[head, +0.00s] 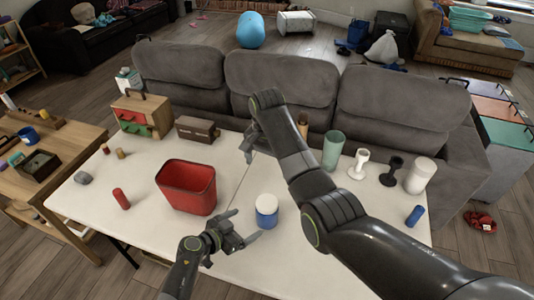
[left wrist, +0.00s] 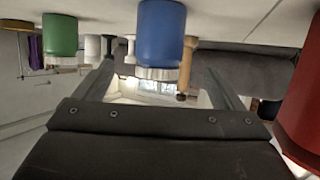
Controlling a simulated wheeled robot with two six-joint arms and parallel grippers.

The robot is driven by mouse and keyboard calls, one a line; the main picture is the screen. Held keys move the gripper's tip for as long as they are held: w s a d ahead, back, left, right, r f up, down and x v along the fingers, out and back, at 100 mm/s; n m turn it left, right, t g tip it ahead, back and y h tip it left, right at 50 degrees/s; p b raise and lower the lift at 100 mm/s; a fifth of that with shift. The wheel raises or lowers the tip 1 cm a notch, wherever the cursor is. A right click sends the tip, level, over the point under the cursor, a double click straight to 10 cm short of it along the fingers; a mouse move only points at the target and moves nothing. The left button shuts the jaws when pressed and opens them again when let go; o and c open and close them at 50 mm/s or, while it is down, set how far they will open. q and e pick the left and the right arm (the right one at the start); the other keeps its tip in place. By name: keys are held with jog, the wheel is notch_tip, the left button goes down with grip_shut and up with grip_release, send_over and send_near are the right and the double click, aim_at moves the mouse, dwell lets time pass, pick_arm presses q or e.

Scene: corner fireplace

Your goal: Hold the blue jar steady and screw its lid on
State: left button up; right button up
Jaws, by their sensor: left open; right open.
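The blue jar (head: 267,220) stands upright on the white table, with a white lid (head: 266,202) on its top. I cannot tell how tightly the lid sits. My left gripper (head: 248,225) is open and empty, just left of the jar, with its fingers pointing toward it. In the left wrist view, which is upside down, the blue jar (left wrist: 160,32) and its lid (left wrist: 157,73) show ahead between the spread fingers. My right gripper (head: 250,148) is open over the table's back part, behind the jar and apart from it.
A red bin (head: 186,188) stands left of the jar. A brown box (head: 197,129) is behind the bin. My right arm crosses over the table right of the jar.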

pick_arm(q)
jog(key=v, duration=0.6)
jog(key=shift+p, duration=0.35)
